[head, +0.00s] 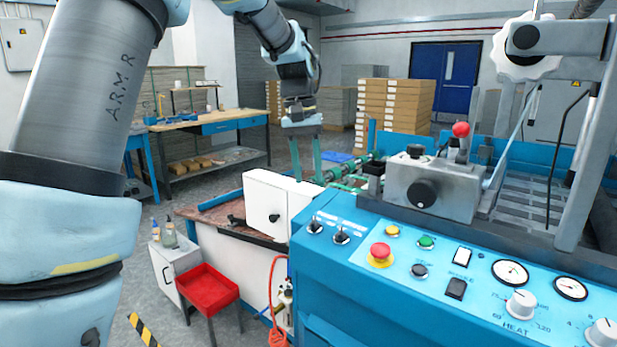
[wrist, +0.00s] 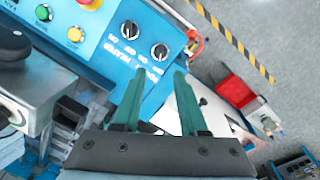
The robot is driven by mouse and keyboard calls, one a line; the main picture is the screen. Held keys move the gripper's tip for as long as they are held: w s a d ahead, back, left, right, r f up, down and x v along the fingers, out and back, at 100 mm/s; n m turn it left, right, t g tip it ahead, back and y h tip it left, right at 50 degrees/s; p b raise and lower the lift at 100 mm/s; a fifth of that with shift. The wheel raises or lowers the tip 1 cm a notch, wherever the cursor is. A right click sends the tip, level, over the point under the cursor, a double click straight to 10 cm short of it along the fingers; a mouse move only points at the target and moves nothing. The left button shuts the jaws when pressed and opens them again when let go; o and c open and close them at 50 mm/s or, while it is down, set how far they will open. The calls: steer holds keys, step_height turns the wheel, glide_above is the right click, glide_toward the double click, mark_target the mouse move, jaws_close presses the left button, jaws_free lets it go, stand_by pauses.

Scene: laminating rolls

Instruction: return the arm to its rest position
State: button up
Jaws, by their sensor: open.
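My gripper (head: 305,155) hangs from my arm in the upper middle of the head view, pointing down. Its two green fingers are apart with nothing between them. It hangs behind the blue machine panel (head: 330,275), near a white box (head: 270,205). In the wrist view my gripper (wrist: 158,88) is open and empty, its fingers over the panel edge and the two black heater knobs (wrist: 145,40). My arm's large grey and pale blue links fill the left of the head view.
The blue laminating machine with a red emergency button (head: 380,253) and gauges fills the right. A red tray (head: 208,287) stands on the floor beside a white cabinet (head: 172,262). A workbench (head: 205,122) and stacked boxes (head: 392,112) are behind. Grey floor is open at left.

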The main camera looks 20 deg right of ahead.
steer(key=a+f+n+t, duration=0.1)
steer(key=a+f+n, duration=0.35)
steer(key=a, duration=1.25)
steer(key=s+a+f, duration=0.4)
steer(key=a, duration=0.3)
steer(key=s+a+f+t, duration=0.1)
steer(key=s+a+f, duration=0.3)
steer(key=a, duration=0.4)
steer(key=shift+s+y, duration=0.4)
steer(key=shift+s, duration=0.3)
steer(key=shift+a+n, duration=0.1)
steer(key=shift+n, duration=0.15)
